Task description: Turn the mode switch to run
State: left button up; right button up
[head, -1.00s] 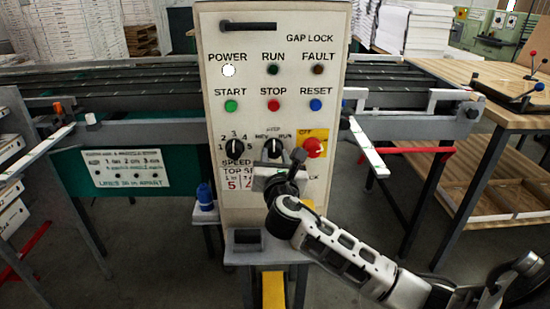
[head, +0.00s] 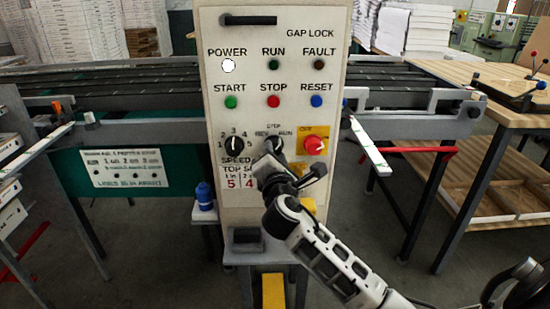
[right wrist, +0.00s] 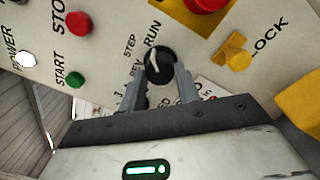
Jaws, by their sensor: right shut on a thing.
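The mode switch (head: 274,145) is a round black knob with a white mark, on the front of the pale control panel. The labels REV, STEP and RUN stand around it. In the head view my right gripper (head: 268,160) covers its lower part. In the right wrist view the mode switch (right wrist: 160,66) sits between the two fingertips of my right gripper (right wrist: 158,84), which is shut on it. The white mark there runs roughly up the picture; I cannot tell exactly which label it meets. My left gripper is not in view.
The speed knob (head: 235,146) is close on the left and the red stop knob (head: 315,145) on its yellow plate close on the right. START, STOP and RESET buttons are above. A blue bottle (head: 204,196) stands left of the panel. The POWER lamp (head: 228,66) is lit white.

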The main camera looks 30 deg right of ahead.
jog(key=shift+m, duration=0.6)
jog(key=o, duration=1)
jog(key=shift+c, duration=0.2)
jog(key=shift+s, duration=0.1)
jog(key=b+v, duration=0.2)
jog(key=v, duration=1.4)
jog(key=shift+f, duration=0.15)
